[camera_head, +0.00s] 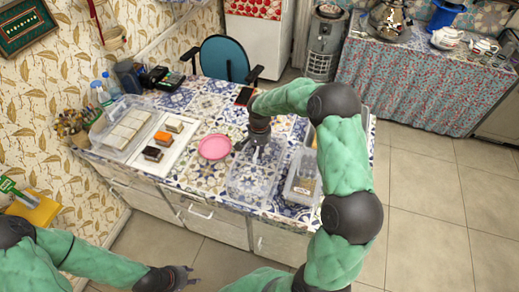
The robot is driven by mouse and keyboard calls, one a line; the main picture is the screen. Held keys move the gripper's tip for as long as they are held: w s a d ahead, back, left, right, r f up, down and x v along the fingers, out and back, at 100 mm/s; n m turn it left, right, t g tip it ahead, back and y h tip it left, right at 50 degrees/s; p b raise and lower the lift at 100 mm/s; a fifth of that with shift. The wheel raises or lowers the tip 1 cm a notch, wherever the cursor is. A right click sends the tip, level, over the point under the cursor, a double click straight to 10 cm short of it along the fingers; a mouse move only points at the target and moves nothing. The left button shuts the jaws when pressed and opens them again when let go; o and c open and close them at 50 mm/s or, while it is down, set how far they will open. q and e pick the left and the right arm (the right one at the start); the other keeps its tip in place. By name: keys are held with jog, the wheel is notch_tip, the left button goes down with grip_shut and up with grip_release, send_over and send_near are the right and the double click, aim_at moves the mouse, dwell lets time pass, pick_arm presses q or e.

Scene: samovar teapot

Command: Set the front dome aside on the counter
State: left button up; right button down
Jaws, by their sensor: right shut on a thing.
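The front dome (247,186) is a clear, box-shaped plastic cover on the patterned counter (205,172), or just above it; I cannot tell if it touches. My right gripper (256,154) reaches down over it and is shut on its top. A white tray (180,162) with several small cakes lies uncovered to the left, past a pink plate (214,147). My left gripper (188,277) is empty and open, low in front of the counter, away from the dome.
Another clear dome (128,126) covers pale cakes at the back left. A clear container (302,185) stands close to the right of the held dome. A blue chair (224,59) is behind the counter. A second table (420,85) with teapots stands farther back.

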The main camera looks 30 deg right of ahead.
jog(key=shift+f, duration=0.2)
dwell(0.6)
jog(key=c, duration=1.1)
grip_release()
notch_tip(320, 180, up, 12)
